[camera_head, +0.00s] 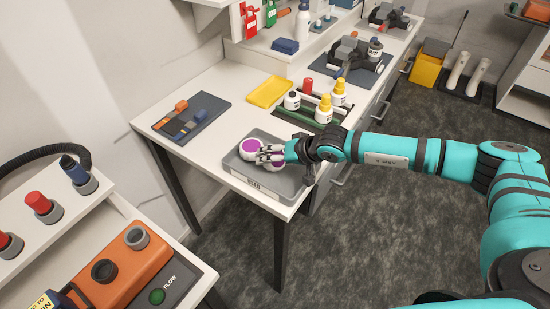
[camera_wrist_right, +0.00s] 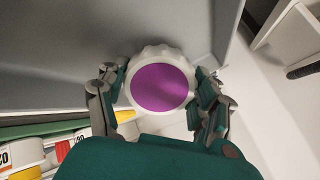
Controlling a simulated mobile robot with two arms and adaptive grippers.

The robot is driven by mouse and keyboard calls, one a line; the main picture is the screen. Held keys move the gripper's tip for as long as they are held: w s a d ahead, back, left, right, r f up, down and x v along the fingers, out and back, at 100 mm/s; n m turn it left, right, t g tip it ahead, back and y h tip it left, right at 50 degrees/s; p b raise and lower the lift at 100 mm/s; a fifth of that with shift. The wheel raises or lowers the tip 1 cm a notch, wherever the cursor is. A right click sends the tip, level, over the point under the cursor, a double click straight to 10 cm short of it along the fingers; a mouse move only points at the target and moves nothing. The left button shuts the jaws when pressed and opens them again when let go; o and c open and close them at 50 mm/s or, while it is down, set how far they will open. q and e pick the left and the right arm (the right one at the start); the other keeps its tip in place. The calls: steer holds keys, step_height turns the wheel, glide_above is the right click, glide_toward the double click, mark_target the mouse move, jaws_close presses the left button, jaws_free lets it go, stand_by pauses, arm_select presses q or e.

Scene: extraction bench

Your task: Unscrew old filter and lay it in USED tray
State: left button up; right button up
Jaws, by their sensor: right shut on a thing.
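The grey USED tray (camera_head: 292,193) lies at the near corner of the bench, its label facing the front. A round white filter with a purple face (camera_head: 251,146) is at the tray. A second purple and white patch (camera_head: 278,164) shows beside my fingers, partly hidden; I cannot tell whether it is a separate filter. My right gripper (camera_head: 267,154) is over the tray. In the right wrist view its fingers stand on both sides of a white ridged filter with a purple disc (camera_wrist_right: 160,87), shut on it. I cannot tell whether this filter touches the tray floor. My left gripper is not in view.
An orange unit marked FLOW (camera_head: 118,272) with two round ports is at lower left. Bare bench lies left of the tray.

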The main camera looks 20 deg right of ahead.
steer(key=o, duration=1.4)
steer(key=v, duration=1.2)
steer(key=shift+a, duration=0.1)
